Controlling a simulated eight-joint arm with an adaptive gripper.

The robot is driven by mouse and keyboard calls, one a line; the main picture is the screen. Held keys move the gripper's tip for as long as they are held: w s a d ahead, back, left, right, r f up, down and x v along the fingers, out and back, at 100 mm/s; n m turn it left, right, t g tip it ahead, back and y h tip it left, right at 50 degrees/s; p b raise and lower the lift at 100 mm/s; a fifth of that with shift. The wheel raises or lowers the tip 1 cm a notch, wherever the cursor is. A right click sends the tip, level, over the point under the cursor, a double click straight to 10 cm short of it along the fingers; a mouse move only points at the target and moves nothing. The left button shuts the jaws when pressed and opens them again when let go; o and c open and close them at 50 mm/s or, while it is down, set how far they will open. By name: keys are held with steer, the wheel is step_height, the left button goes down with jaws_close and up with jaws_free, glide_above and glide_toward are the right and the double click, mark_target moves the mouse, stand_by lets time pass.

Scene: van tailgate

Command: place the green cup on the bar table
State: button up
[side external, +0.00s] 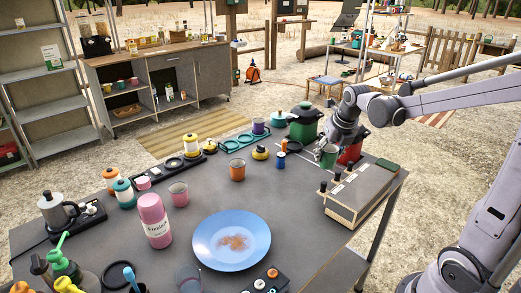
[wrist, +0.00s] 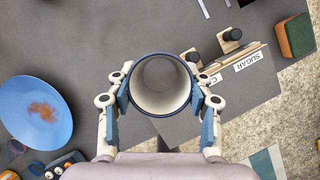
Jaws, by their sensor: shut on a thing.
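My gripper (side external: 328,146) is shut on the green cup (side external: 327,157) near the far right part of the grey table, which I take as the bar table (side external: 305,225). In the wrist view my gripper (wrist: 160,95) has one blue-padded finger on each side of the cup (wrist: 162,84). I look down into its open, empty-looking mouth with a dark rim. The cup looks upright and appears held above the table; the gap under it cannot be judged. The grey tabletop also shows in the wrist view (wrist: 95,40).
A wooden box with a SUGAR label (side external: 360,190) stands at the table's right edge, close to the cup. Green (side external: 304,122) and red (side external: 352,150) pots are behind. The middle-right tabletop is clear.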

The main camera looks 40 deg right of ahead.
steer(key=shift+n+y, duration=0.3)
steer(key=shift+n, duration=0.6)
steer(key=w+a+f, duration=0.2)
steer(key=w+a, duration=0.1)
steer(key=a, duration=0.2)
steer(key=w+a+f, duration=0.3)
steer(key=a, duration=0.2)
steer(key=w+a+f, duration=0.3)
steer(key=a, duration=0.2)
steer(key=shift+w+f, duration=0.1)
steer(key=shift+f, duration=2.15)
steer(key=shift+f, duration=0.15)
steer(key=o, duration=1.2)
steer(key=shift+c, duration=0.2)
